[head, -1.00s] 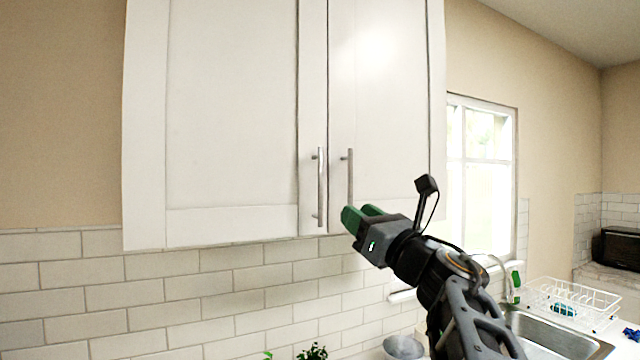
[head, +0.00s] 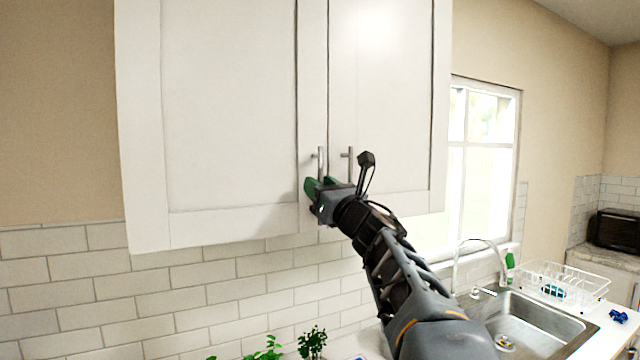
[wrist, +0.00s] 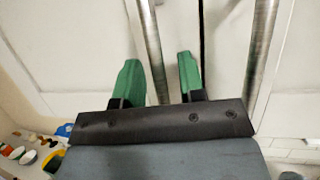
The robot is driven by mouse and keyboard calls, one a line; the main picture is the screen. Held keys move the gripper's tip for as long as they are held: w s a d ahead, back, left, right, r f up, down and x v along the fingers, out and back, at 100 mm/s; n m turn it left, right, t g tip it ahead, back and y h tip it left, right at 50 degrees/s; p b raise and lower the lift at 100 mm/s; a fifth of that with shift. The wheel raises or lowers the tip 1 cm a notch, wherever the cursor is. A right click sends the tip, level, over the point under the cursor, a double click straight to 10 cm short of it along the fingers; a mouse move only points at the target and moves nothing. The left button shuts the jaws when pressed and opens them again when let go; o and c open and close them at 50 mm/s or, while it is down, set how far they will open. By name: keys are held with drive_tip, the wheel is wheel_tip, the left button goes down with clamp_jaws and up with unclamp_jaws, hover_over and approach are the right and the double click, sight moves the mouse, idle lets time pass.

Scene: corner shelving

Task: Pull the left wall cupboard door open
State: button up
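The left wall cupboard door (head: 230,110) is white, framed and looks closed. Its upright metal bar handle (head: 320,160) is near the door's lower right edge; my gripper hides the handle's lower part in the head view. My gripper (head: 322,186) has green fingers and is at this handle. In the wrist view my gripper (wrist: 160,82) is open, with the left handle's bar (wrist: 149,30) running between the two fingers. A gap shows beside the bar, so the fingers do not look closed on it.
The right door (head: 385,100) is closed; its handle (head: 350,163) stands close to the right of my gripper, and it also shows in the wrist view (wrist: 262,45). Below are a tiled wall, plants (head: 312,342), a sink (head: 530,325) and a dish rack (head: 560,285).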

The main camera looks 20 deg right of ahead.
drive_tip(key=shift+c, duration=0.4)
clamp_jaws()
